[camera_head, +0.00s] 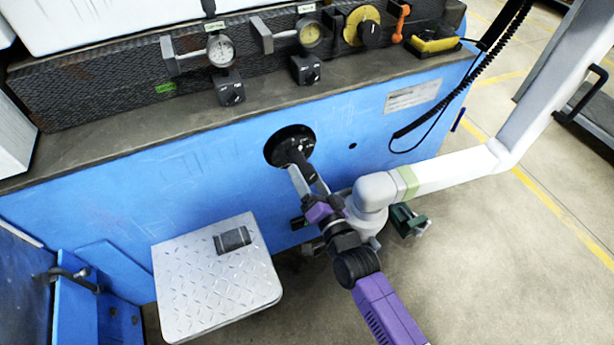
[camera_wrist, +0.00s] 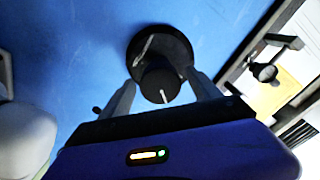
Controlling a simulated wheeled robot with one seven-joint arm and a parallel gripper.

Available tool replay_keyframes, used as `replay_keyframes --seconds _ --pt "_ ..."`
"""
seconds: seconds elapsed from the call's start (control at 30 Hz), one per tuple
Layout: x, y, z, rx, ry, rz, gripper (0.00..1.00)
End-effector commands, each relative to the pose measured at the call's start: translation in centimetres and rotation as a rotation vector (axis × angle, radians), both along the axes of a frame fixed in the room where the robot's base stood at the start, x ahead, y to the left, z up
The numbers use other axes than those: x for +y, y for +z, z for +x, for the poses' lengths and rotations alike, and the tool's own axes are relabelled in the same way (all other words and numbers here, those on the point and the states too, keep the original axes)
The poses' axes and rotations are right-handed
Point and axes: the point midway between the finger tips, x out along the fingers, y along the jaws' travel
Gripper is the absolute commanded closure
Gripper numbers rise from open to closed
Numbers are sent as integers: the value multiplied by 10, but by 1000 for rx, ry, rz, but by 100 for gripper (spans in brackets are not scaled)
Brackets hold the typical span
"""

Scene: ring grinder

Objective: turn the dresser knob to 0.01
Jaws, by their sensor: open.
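A black knob (camera_head: 300,153) on a round black dial plate (camera_head: 278,149) sits on the blue front of the machine. In the wrist view the same knob (camera_wrist: 160,80) faces me, with a short white mark on its face pointing to the lower right. My gripper (camera_head: 306,180) reaches up to it from below. In the wrist view its two open fingers (camera_wrist: 164,84) stand on the left and right of the knob. I cannot tell whether they touch it. No scale or name for this knob is readable, and the fingers cover part of the dial plate.
Dial gauges (camera_head: 221,51) and small black knobs (camera_head: 231,92) stand along the machine's top. A yellow dial (camera_head: 362,26) is farther right. A silver tread plate (camera_head: 207,284) juts out at lower left. A black coiled cable (camera_head: 463,84) hangs at right. The floor at right is mostly open.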

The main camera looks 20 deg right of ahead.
Motion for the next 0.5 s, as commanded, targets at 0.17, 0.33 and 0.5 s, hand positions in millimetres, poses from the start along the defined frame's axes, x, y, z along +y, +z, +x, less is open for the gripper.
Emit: replay_keyframes --seconds 0.17,0.33,0.5 --pt "-1 -1 -28 3 -1 -1 28" --pt "0 -1 -54 3 0 0 28" --pt "0 -1 -69 1 0 0 28"
